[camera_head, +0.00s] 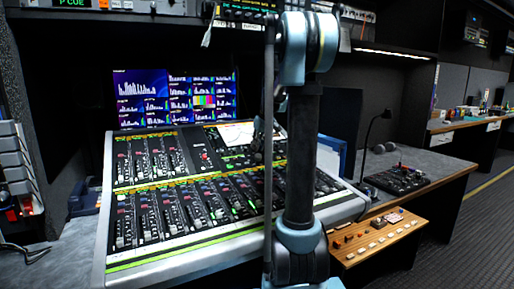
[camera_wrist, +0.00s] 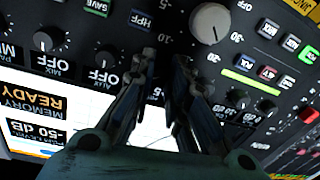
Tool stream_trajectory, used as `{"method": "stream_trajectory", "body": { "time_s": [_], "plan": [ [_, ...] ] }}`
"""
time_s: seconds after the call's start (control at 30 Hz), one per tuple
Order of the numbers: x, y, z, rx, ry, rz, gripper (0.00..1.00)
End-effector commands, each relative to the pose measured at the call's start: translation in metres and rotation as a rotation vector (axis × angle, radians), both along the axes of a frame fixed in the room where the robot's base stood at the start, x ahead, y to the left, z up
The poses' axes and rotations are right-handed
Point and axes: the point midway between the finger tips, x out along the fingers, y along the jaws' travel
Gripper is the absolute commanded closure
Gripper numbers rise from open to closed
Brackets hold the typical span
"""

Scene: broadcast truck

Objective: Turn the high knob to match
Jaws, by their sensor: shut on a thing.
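In the wrist view my gripper (camera_wrist: 166,58) points at the mixing console panel (camera_wrist: 130,20), its two fingers close together and shut on a small knob. That knob is almost wholly hidden between the fingertips, so its pointer cannot be read. A black knob (camera_wrist: 105,56) with an OFF label stands to the left, and another black knob (camera_wrist: 48,38) further left. A large pale knob (camera_wrist: 210,22) stands to the upper right. Two small dark knobs (camera_wrist: 238,98) and (camera_wrist: 266,106) stand to the right. No HIGH label is legible.
In the head view the mixing console (camera_head: 160,262) has many faders, with a bank of screens (camera_head: 175,98) behind it. My arm hides part of the console's right side. A desk lamp (camera_head: 374,130) and a wooden button panel (camera_head: 380,240) stand to the right.

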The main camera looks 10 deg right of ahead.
Motion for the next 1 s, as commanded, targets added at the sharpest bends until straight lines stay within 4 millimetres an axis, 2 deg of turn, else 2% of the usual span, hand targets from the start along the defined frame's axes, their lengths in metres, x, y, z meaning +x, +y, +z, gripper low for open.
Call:
{"method": "stream_trajectory", "body": {
  "time_s": [0.6,1.0],
  "plan": [
    [-0.0001,-0.0006,0.0003,0.138,0.043,-0.344,1.0],
    [-0.0002,-0.0009,0.0003,0.182,0.057,-0.454,1.0]
  ]
}}
